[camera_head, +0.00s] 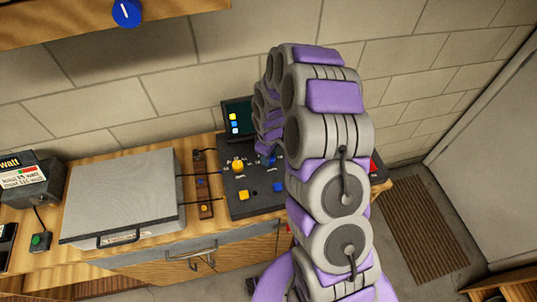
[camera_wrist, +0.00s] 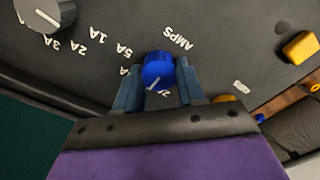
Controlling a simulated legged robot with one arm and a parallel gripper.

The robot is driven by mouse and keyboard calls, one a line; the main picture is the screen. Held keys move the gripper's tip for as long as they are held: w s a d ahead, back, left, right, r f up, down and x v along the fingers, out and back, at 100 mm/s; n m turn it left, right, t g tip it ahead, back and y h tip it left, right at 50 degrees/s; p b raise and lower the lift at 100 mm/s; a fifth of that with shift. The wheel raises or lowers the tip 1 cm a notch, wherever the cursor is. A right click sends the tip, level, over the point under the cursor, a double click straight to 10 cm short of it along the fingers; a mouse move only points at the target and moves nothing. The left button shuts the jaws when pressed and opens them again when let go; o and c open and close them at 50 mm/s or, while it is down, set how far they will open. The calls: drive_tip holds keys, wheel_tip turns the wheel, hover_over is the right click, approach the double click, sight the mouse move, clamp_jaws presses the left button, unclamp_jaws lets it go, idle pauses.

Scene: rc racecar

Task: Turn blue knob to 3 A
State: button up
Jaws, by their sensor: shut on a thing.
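The blue knob (camera_wrist: 158,71) is on a dark control panel (camera_wrist: 215,45) with white AMPS markings around it. In the wrist view my gripper (camera_wrist: 160,84) has one finger on each side of the knob and is shut on it. In the head view the knob (camera_head: 266,159) is partly hidden by my arm.
A grey knob (camera_wrist: 45,14) with 1A, 2A and 3A marks nearby is at the upper left of the wrist view. A yellow button (camera_wrist: 300,47) is at right. In the head view a yellow knob (camera_head: 238,166), a screen (camera_head: 238,118) and a grey box (camera_head: 120,195) are nearby.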

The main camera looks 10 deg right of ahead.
idle(0.4)
drive_tip(key=o, duration=1)
drive_tip(key=shift+o, duration=0.2)
wheel_tip(320, 180, up, 17)
drive_tip(key=shift+r+p, duration=0.15)
drive_tip(key=shift+p, duration=0.25)
drive_tip(key=shift+w, duration=0.1)
drive_tip(key=s+r+m+g+b, duration=0.1)
drive_tip(key=s+r+m+b, duration=0.1)
drive_tip(key=s, duration=1.5)
drive_tip(key=s+r+m+b, duration=0.2)
drive_tip(key=s+m+b, duration=0.3)
drive_tip(key=s, duration=1.2)
drive_tip(key=shift+s+r+m+g, duration=0.3)
drive_tip(key=shift+m+g, duration=0.1)
drive_tip(key=shift+m, duration=0.6)
